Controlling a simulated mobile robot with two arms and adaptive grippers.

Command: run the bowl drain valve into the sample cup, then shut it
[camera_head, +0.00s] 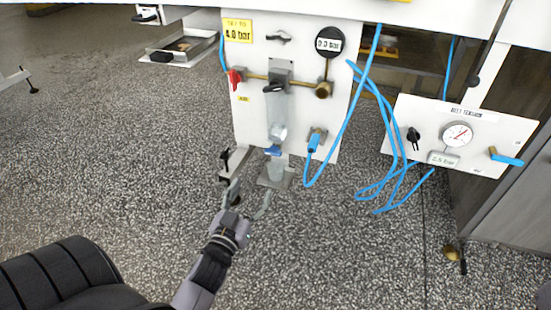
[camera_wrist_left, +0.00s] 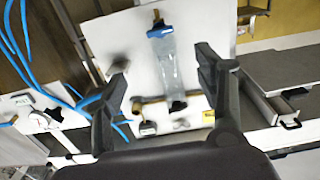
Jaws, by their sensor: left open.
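The clear filter bowl (camera_head: 278,118) hangs on the white panel below a grey regulator body. Its blue drain valve (camera_head: 273,151) is at the bottom; the wrist view shows the bowl (camera_wrist_left: 175,65) upside down with the blue valve (camera_wrist_left: 160,31) above it. A clear cup-like piece (camera_head: 276,168), seemingly the sample cup, is under the valve on a small grey bracket (camera_head: 272,183). I cannot tell whether liquid is in it or how the valve is turned. My left gripper (camera_head: 248,200) is open and empty, in front of and below the valve, apart from it. The right gripper is out of view.
Blue hoses (camera_head: 385,150) loop right of the bowl. A red knob (camera_head: 235,79) and a pressure display (camera_head: 329,44) are on the panel. A second white panel (camera_head: 510,135) with a gauge stands at right. The speckled floor (camera_head: 330,240) is mostly clear.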

